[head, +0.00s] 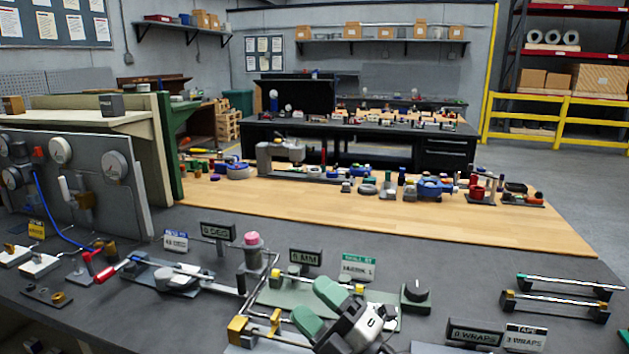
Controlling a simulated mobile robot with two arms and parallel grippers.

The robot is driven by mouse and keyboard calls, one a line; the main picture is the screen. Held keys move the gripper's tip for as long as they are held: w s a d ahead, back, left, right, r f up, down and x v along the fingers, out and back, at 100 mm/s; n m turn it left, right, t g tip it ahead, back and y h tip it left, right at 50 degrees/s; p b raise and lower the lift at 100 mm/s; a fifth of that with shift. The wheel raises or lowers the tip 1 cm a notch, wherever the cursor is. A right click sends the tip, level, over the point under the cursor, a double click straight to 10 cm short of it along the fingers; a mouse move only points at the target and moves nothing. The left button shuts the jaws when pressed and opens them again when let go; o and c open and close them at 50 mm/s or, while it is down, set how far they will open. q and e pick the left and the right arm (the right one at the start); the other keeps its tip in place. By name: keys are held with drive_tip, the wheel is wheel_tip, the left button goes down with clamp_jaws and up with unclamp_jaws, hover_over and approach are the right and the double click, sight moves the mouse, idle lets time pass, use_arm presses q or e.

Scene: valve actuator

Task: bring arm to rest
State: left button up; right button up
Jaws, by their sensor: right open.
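My right gripper (314,301) shows at the bottom centre of the head view, with a grey body and two green-padded fingers. The fingers are spread apart, and I see nothing held between them. From this view I cannot tell whether the gripper touches anything there. My left gripper is not in view.
A post with a pink top (252,240) stands left of the gripper. Small label signs (358,267) stand behind it. A rack of rods (556,306) lies at right. A gauge panel (80,180) stands at left. Bare dark bench (455,270) shows right of the knob.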

drive_tip(key=s+d+f+m+t+h, duration=0.1)
drive_tip(key=s+d+f+m+h, duration=0.2)
drive_tip(key=d+f+m+h, duration=0.65)
drive_tip(key=s+d+f+m+h, duration=0.3)
drive_tip(key=d+f+m+h, duration=0.45)
drive_tip(key=m+h, duration=0.35)
drive_tip(key=s+d+f+m+g+y, duration=0.1)
drive_tip(key=s+f+m+g, duration=0.2)
drive_tip(key=s, duration=0.4)
drive_tip(key=s+d+f+g, duration=0.1)
drive_tip(key=s+f+g, duration=0.3)
drive_tip(key=s, duration=0.3)
drive_tip(key=s+d+f+m+g+y, duration=0.1)
drive_tip(key=s+d+f+m+g, duration=0.1)
drive_tip(key=s+f+g, duration=0.3)
wheel_tip(320, 180, down, 28)
drive_tip(key=s+b, duration=0.2)
drive_tip(key=b, duration=0.1)
drive_tip(key=s+d+f+g+b, duration=0.1)
drive_tip(key=s+d+f+b, duration=0.1)
drive_tip(key=s+f, duration=1.4)
drive_tip(key=shift+d+f+n+h, duration=0.2)
drive_tip(key=shift+f+n+h, duration=0.2)
drive_tip(key=shift+f, duration=0.55)
